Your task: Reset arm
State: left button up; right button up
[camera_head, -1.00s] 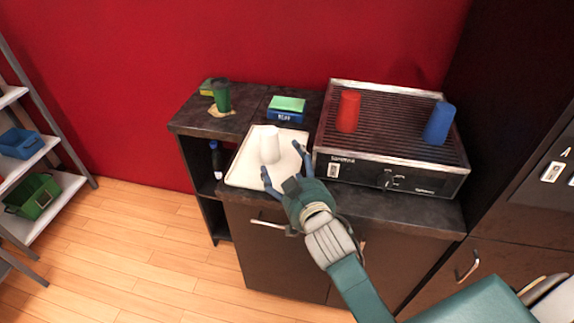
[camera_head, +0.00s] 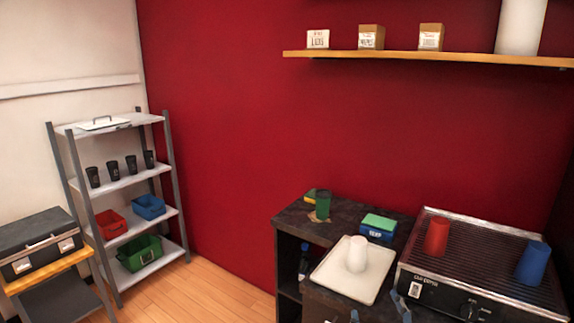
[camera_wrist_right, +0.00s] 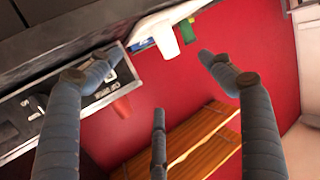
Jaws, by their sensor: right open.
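My right gripper shows only by its blue-grey fingertips at the bottom edge of the head view (camera_head: 378,312), in front of the white tray (camera_head: 329,276). In the right wrist view its fingers (camera_wrist_right: 160,62) are spread wide with nothing between them. A white cup (camera_head: 357,254) stands on the tray, apart from the fingers; it also shows in the right wrist view (camera_wrist_right: 166,42). The rest of my right arm is out of the head view. My left gripper is not in view.
A grill (camera_head: 480,277) bears a red cup (camera_head: 437,236) and a blue cup (camera_head: 532,263). A green cup (camera_head: 322,205) and a blue-green box (camera_head: 378,227) stand behind the tray. A wooden wall shelf (camera_head: 430,58) hangs above; a rack (camera_head: 118,185) stands left, with clear floor between.

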jog(key=s+a+f+n+g+y, duration=0.15)
jog(key=s+f, duration=0.35)
jog(key=f, duration=0.8)
jog(key=s+f+g, duration=0.3)
jog(key=s+f, duration=0.2)
jog(key=f, duration=0.8)
jog(key=s+f+n+g, duration=0.1)
jog(key=s+f+g, duration=0.25)
jog(key=f, duration=0.95)
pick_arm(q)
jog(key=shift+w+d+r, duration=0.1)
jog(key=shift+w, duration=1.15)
pick_arm(e)
jog(key=s+d+f+g, duration=0.1)
jog(key=s+f, duration=0.5)
jog(key=s, duration=0.6)
jog(key=s+d+f+g, duration=0.1)
jog(key=s+f+g, duration=0.2)
jog(key=s+f, duration=0.4)
jog(key=s+d+f+g, duration=0.1)
jog(key=s+f, duration=0.6)
jog(key=s, duration=1.1)
jog(key=shift+s+d+f+g, duration=0.2)
jog(key=shift+s+f+g, duration=0.1)
jog(key=shift+g, duration=0.5)
